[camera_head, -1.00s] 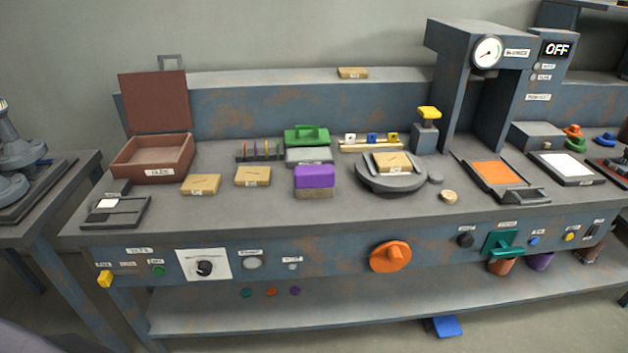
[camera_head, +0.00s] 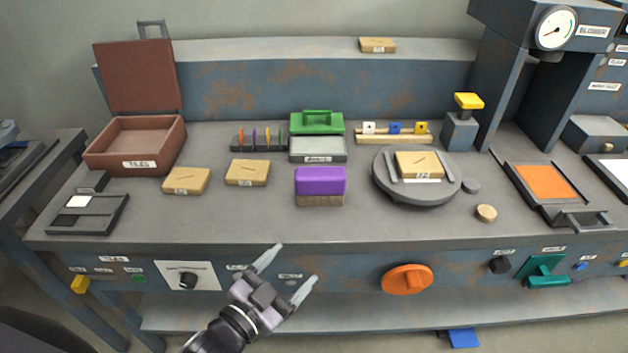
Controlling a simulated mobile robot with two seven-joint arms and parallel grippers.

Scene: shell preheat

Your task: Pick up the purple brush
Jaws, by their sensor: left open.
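The purple brush (camera_head: 320,182) stands on the bench near the middle, with a purple block top and a tan bristle part below. My left gripper (camera_head: 290,272) is in front of the bench's front edge, below and slightly left of the brush in the picture. Its two fingers are spread and empty, apart from the brush. My right gripper does not show.
Wooden tiles (camera_head: 248,173) lie left of the brush. A round grey turntable (camera_head: 418,193) with a tile stands right of it. A green-handled box (camera_head: 317,126) is behind. An orange knob (camera_head: 407,279) juts from the front panel. Bare bench lies before the brush.

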